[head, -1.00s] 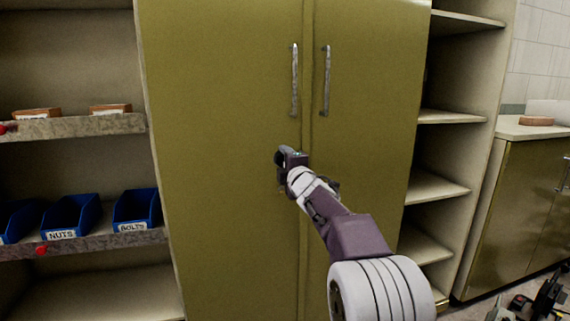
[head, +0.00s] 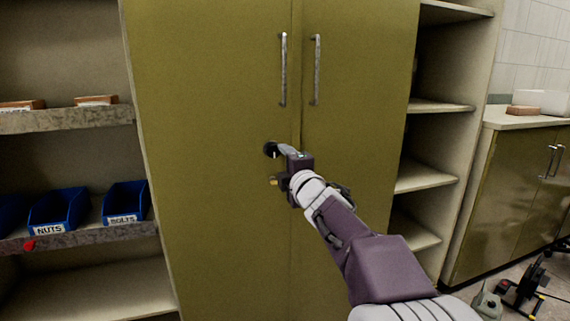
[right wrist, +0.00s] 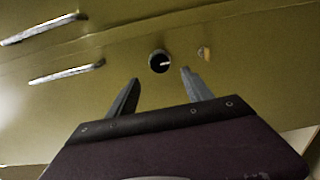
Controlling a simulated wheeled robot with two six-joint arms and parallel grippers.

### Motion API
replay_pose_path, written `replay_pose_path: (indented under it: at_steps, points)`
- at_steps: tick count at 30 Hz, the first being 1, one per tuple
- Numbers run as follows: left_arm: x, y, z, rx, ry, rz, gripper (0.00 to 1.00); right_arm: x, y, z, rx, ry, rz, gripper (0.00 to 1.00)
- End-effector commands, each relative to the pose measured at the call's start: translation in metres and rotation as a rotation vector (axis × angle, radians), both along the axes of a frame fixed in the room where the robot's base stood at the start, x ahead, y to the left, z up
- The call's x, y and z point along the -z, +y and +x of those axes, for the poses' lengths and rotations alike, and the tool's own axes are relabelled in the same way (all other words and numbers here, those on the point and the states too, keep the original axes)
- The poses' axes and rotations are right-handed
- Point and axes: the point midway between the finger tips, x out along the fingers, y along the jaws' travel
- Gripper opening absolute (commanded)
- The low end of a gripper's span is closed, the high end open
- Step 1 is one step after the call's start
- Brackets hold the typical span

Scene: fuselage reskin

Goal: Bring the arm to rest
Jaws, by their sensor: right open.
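My right gripper (head: 284,163) is open and empty in front of the olive two-door cabinet (head: 215,230). A round black knob (head: 271,149) on the left door shows just beyond its fingers. In the right wrist view the two open fingers (right wrist: 161,80) point at the cabinet. The knob (right wrist: 160,61) there has a light mark and lies ahead of the gap between the tips, apparently clear of them. A small brass piece (right wrist: 204,54) is beside the knob. Both doors look shut. My left gripper is not in view.
Two vertical metal handles, left (head: 283,70) and right (head: 317,70), are above the gripper. Shelves with blue bins (head: 125,203) stand left. Empty shelves (head: 428,177) and a counter cabinet (head: 505,190) are on the right. Dark equipment (head: 525,290) is on the floor at lower right.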

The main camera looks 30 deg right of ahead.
Motion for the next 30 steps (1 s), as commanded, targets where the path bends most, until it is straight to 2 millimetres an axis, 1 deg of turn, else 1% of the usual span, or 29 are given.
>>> replay_pose_path:
  at_steps: [9,11,13,14,15,17,18,20,21,23,24,26,27,29,30]
  points:
    - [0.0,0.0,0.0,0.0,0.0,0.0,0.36,0.0,0.001,0.001,-0.003,0.0,0.0,0.59]
    - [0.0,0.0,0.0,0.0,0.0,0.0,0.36,0.001,0.012,0.005,-0.026,0.001,0.0,0.59]
    - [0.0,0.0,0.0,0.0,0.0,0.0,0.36,0.012,0.042,0.018,-0.093,0.022,0.009,0.59]
    - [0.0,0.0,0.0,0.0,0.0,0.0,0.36,0.026,0.059,0.023,-0.126,0.047,0.026,0.59]
    - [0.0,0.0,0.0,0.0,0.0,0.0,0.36,0.052,0.081,0.028,-0.163,0.094,0.071,0.59]
    - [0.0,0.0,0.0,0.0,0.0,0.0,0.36,0.104,0.107,0.028,-0.178,0.195,0.185,0.59]
    - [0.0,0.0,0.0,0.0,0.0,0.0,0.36,0.139,0.119,0.022,-0.164,0.271,0.28,0.59]
    - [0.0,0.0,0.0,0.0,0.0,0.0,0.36,0.192,0.135,0.007,-0.116,0.389,0.431,0.59]
    - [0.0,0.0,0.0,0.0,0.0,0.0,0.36,0.226,0.143,-0.007,-0.069,0.469,0.528,0.59]
    - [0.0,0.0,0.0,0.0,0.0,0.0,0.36,0.271,0.153,-0.033,0.018,0.579,0.667,0.59]
    - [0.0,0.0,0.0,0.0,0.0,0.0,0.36,0.297,0.158,-0.053,0.085,0.647,0.749,0.59]
    - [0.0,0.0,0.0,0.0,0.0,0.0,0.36,0.33,0.163,-0.082,0.193,0.734,0.861,0.59]
    - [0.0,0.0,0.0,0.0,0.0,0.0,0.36,0.349,0.167,-0.103,0.267,0.786,0.927,0.59]
    - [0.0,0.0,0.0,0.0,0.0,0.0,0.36,0.371,0.169,-0.132,0.383,0.849,1.019,0.59]
    - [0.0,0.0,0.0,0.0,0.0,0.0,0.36,0.383,0.17,-0.151,0.467,0.883,1.077,0.59]
